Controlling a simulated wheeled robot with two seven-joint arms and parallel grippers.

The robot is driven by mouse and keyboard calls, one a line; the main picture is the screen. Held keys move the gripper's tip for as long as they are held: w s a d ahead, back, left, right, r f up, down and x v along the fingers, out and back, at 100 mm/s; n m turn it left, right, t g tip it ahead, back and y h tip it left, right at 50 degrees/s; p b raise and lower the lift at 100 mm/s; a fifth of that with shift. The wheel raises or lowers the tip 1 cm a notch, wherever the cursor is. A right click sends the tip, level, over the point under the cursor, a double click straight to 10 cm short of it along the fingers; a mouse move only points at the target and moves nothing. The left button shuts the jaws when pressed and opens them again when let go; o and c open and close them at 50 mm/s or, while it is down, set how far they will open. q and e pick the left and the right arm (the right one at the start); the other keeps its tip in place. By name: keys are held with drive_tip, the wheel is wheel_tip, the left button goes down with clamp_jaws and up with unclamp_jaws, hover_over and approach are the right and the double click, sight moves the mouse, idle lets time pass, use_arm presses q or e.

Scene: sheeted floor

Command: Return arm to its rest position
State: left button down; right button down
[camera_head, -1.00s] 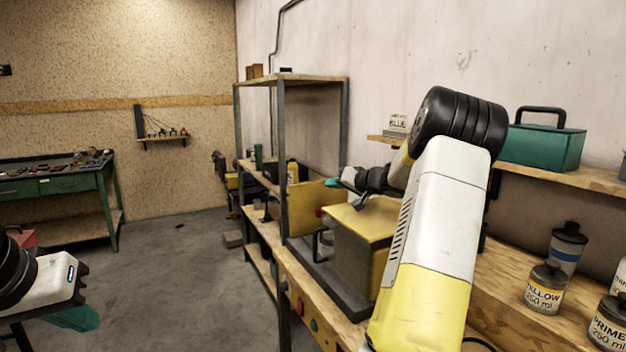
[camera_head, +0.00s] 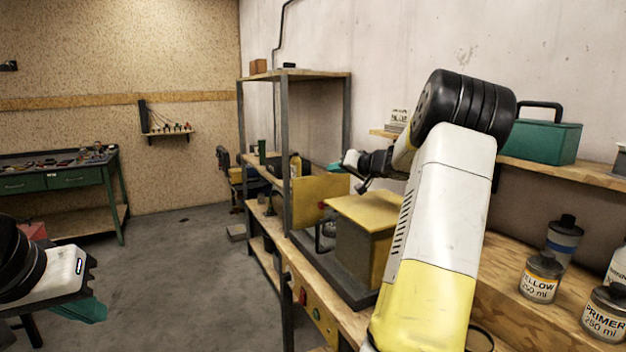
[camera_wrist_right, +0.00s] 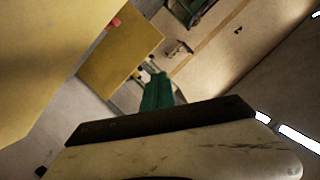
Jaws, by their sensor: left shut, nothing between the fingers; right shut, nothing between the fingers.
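My right arm (camera_head: 432,230), white and yellow with a black elbow, reaches up and forward on the right of the head view. Its gripper (camera_head: 338,168) has teal fingertips and is at the far end, above and behind the yellow-topped box (camera_head: 368,209), apparently clear of it. In the right wrist view the teal fingers (camera_wrist_right: 157,92) are together and empty, with yellow panels beyond. My left gripper (camera_head: 84,311) hangs at the lower left of the head view, over the floor. Its teal fingers are partly seen, with nothing visible in them.
The bench (camera_head: 328,300) runs along the wall under a metal-framed rack (camera_head: 285,150). A yellow paint jar (camera_head: 540,281) and a primer jar (camera_head: 606,315) stand right of my right arm. A green toolbox (camera_head: 543,138) sits on a shelf. The floor (camera_head: 180,270) at left is open.

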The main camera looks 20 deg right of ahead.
drive_tip(key=s+r, duration=0.2)
drive_tip(key=s, duration=0.7)
drive_tip(key=shift+d+r, duration=0.2)
drive_tip(key=shift+r, duration=0.1)
